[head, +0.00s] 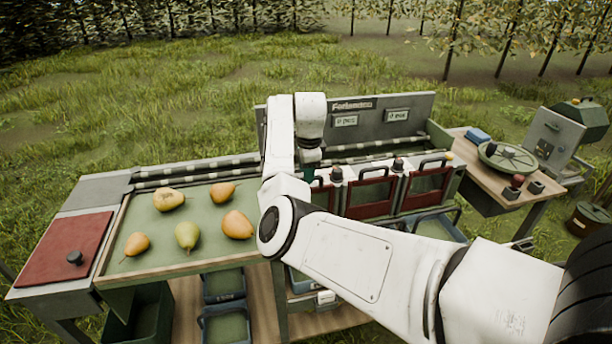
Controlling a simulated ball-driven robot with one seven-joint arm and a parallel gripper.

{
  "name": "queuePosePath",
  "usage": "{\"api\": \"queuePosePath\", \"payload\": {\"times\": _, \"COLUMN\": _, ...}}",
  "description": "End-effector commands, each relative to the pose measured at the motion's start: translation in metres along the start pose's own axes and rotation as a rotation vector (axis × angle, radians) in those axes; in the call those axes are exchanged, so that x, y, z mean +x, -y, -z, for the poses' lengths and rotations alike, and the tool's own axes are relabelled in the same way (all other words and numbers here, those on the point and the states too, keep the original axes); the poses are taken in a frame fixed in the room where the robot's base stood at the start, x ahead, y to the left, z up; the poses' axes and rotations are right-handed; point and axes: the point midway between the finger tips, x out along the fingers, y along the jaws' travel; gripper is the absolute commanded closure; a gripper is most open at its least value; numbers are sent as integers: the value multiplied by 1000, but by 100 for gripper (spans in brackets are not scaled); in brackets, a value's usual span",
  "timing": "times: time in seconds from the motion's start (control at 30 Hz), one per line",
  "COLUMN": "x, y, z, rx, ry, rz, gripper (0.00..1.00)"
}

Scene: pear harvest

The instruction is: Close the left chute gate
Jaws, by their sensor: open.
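The left chute gate (323,193) is a dark red panel on the front of the sorting bench, just right of my forearm. My arm covers its left part, so I cannot tell how far it is raised. The middle gate (369,195) and right gate (424,190) stand to its right, each with a black bar handle on top. My gripper (309,168) points down from my wrist, close to the upper left of the left gate. Its jaws are open and mostly hidden by my arm; contact with the gate cannot be told.
A green sorting tray (165,240) with several pears lies left of my arm. A red lid (66,250) is at far left. Blue crates (440,226) stand below the chutes. A sign panel (408,103) rises behind. A side table (488,178) with a scale is at right.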

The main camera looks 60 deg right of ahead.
Motion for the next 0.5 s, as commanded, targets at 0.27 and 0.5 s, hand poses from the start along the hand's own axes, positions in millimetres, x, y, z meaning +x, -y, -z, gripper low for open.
{"api": "queuePosePath", "payload": {"times": 0.27, "x": -54, "y": 1, "z": -1, "rx": -1, "ry": 2, "rz": 4, "gripper": 58}}
{"api": "queuePosePath", "payload": {"times": 0.5, "x": -82, "y": 0, "z": -1, "rx": -1, "ry": 1, "rz": 1, "gripper": 58}}
